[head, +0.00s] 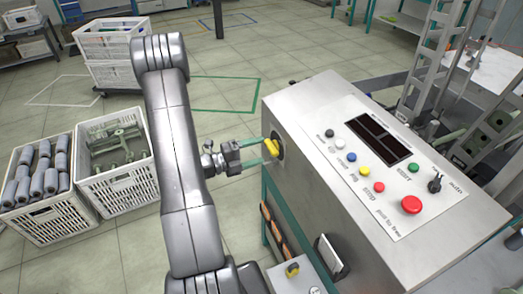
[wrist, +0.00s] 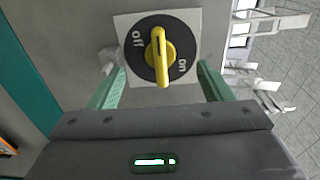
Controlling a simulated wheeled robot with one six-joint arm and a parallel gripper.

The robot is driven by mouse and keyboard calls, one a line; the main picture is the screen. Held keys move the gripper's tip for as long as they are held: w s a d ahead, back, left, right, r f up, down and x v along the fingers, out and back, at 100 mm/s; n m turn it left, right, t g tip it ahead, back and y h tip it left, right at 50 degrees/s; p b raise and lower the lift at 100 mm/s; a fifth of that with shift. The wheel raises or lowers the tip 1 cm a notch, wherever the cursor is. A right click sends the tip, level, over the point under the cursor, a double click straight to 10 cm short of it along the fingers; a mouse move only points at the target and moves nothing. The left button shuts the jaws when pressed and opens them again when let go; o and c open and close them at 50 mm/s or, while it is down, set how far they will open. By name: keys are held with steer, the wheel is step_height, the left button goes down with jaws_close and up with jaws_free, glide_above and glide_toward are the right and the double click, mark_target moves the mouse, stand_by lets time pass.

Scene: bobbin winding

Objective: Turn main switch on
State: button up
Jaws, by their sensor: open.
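The main switch (head: 274,147) is a yellow rotary handle on a black disc, on the left side of the grey control cabinet. In the wrist view the switch (wrist: 159,52) sits on a pale square plate marked "off" at upper left and "on" at lower right. Its yellow handle stands nearly upright in that picture. My gripper (head: 258,153) is at the switch; in the wrist view its two green fingers (wrist: 160,84) are spread, one on each side of the handle's lower end. I see gaps between the fingers and the handle.
The cabinet top (head: 320,100) carries coloured buttons, a dark display, a black selector and a red mushroom button (head: 411,205). White crates (head: 120,190) stand on the floor at left.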

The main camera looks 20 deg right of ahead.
mark_target(268, 149)
steer(key=shift+d, duration=1.3)
steer(key=shift+d, duration=0.2)
steer(key=shift+d, duration=1)
